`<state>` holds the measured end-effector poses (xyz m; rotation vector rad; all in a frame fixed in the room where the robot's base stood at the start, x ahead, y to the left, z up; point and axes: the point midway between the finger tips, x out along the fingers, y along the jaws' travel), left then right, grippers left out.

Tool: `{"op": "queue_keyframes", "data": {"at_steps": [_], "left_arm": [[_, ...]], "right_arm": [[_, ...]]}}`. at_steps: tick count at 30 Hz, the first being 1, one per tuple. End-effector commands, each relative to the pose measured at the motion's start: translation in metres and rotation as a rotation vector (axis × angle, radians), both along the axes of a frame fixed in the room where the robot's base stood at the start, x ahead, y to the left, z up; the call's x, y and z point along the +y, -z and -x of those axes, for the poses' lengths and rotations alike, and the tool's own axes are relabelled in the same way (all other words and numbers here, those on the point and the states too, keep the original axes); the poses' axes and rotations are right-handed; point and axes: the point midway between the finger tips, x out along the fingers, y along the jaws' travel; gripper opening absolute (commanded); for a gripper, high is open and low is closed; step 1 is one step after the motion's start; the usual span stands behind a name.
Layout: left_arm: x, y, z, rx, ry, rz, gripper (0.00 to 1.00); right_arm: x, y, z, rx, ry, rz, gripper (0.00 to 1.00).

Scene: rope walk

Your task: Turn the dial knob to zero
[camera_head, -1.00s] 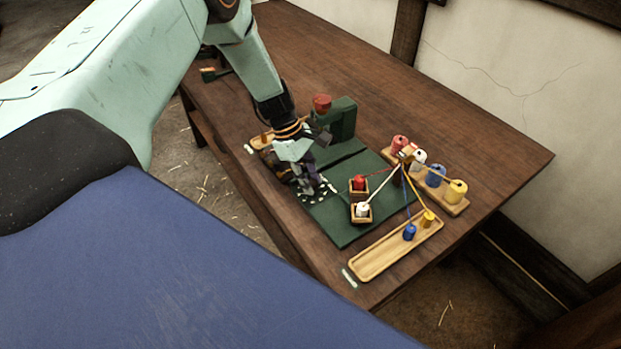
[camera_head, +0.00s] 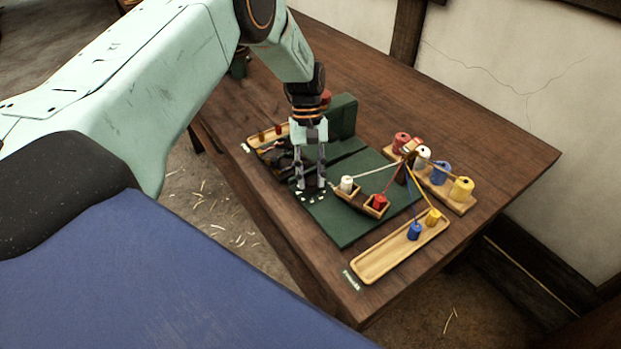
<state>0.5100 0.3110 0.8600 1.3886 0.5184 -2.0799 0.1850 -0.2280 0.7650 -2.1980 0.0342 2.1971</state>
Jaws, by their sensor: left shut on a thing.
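My left gripper (camera_head: 311,184) points down at the near-left part of the green board, over the dial. It is shut on the dial knob, which the fingers mostly hide. White dial marks (camera_head: 312,198) show on the board around the fingertips. Which mark the knob points to cannot be told. My right gripper is not in view.
White (camera_head: 346,184) and red (camera_head: 380,202) bobbins sit in small wooden holders on the green board (camera_head: 345,228), their threads running to a dark post. A tray (camera_head: 375,265) with blue and yellow bobbins lies in front. A green block (camera_head: 342,118) stands behind.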

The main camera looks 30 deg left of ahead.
Motion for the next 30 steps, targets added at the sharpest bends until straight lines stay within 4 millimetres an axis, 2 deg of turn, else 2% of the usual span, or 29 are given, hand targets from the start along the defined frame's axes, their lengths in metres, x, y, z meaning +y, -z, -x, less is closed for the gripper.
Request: {"op": "queue_keyframes", "data": {"at_steps": [13,30], "left_arm": [[-0.0005,0.0003,-0.0021,-0.004,0.264,-0.002,0.0],[-0.0009,-0.0006,-0.003,-0.006,0.322,-0.003,0.0]], "right_arm": [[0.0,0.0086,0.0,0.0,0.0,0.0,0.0],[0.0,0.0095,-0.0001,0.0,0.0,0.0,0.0]]}}
